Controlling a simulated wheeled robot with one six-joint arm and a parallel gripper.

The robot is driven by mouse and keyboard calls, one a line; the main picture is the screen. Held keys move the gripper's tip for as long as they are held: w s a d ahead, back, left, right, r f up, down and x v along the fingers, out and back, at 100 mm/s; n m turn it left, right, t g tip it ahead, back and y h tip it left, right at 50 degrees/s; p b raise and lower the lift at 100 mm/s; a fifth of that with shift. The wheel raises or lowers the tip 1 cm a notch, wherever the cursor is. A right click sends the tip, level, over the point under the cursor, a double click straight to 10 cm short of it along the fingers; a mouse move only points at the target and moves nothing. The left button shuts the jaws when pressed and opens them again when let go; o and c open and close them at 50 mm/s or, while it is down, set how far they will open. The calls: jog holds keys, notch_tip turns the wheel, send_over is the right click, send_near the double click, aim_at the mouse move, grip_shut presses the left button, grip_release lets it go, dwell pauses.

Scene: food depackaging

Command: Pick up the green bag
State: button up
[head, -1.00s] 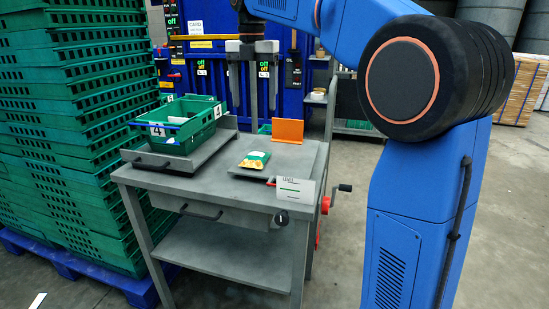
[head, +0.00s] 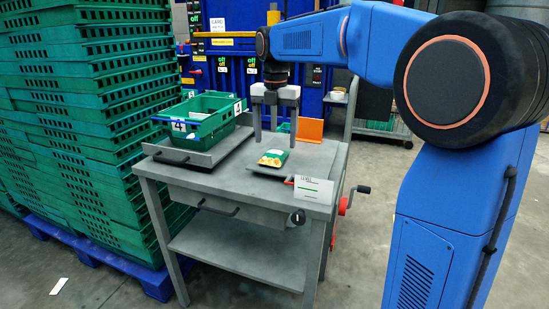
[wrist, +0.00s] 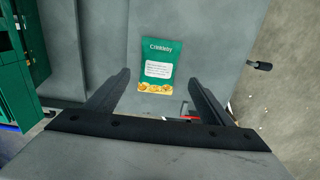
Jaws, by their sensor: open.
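The green bag (head: 273,157) lies flat on the right part of the grey table, on a dark plate. In the wrist view the green bag (wrist: 159,66) shows a white label and yellow food pictures at its lower end. My gripper (head: 274,138) is open and points down above the table, close to the bag and seemingly behind it in the head view. In the wrist view the open fingers (wrist: 157,82) stand on both sides of the bag's lower end, and nothing is between them in grip. The height of the fingertips above the bag is hard to tell.
A green crate (head: 207,134) marked 4 sits on a grey tray at the table's left. An orange plate (head: 311,130) stands upright behind the bag. A white card (head: 313,189) is at the front right. Stacked green crates (head: 85,90) rise left of the table.

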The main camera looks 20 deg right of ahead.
aim_at(274, 152)
jog(key=shift+a+f, duration=0.15)
jog(key=shift+f, duration=2.45)
jog(key=c, duration=1)
